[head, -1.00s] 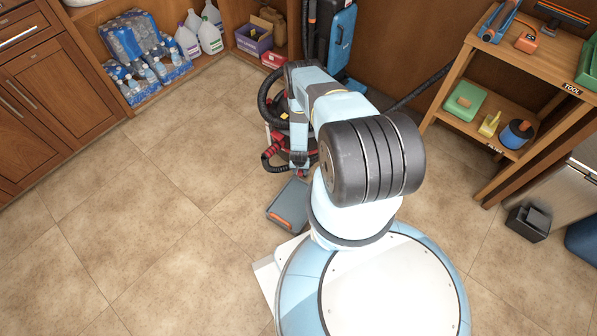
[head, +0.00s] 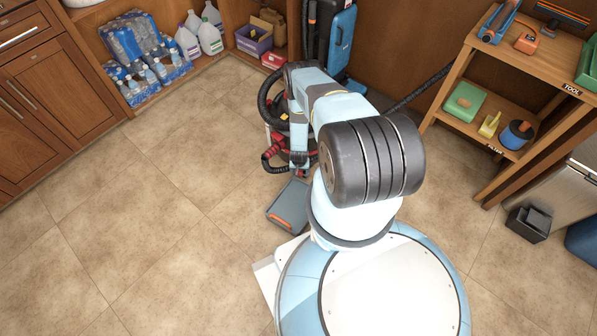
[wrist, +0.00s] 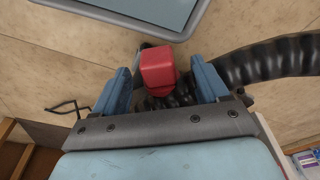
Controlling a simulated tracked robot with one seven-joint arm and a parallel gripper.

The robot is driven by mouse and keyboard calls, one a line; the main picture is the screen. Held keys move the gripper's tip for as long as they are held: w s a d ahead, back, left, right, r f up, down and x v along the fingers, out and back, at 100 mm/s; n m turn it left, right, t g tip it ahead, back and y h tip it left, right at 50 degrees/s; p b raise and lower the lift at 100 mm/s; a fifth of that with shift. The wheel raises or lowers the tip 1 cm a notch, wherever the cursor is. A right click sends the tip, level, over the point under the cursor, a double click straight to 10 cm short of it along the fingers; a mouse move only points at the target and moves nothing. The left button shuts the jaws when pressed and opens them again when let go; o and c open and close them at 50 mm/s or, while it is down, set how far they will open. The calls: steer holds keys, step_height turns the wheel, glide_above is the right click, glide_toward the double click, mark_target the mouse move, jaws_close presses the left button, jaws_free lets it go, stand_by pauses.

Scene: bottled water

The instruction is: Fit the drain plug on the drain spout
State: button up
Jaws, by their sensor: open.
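In the wrist view, my gripper (wrist: 162,84) is open, with a blue finger on each side of a red block-shaped part (wrist: 158,68). A gap shows on both sides of it, and I cannot tell how far below the fingers it lies. I cannot tell whether this part is the drain plug or part of the machine with the spout. Black ribbed hose runs under and right of it. In the head view, red parts (head: 275,138) show beside my forearm, which hides much of the machine there. I cannot make out the drain spout in either view.
A grey-rimmed flat tray (head: 288,206) lies on the floor close by; it also shows in the wrist view (wrist: 178,32). A black hose (wrist: 270,62) curves at right. Bottled water (head: 150,60) and a tool shelf (head: 463,60) stand farther off. The floor at left is clear.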

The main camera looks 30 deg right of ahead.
step_height(320, 180, up, 14)
steer(key=s+a, duration=0.1)
steer(key=s, duration=0.1)
steer(key=shift+a+f, duration=0.15)
steer(key=shift+f, duration=0.1)
stand_by(0.4)
steer(key=shift+r, duration=0.1)
step_height(320, 180, up, 10)
steer(key=s, duration=0.1)
steer(key=shift+s+a, duration=0.2)
steer(key=shift+a, duration=0.25)
stand_by(0.9)
stand_by(0.4)
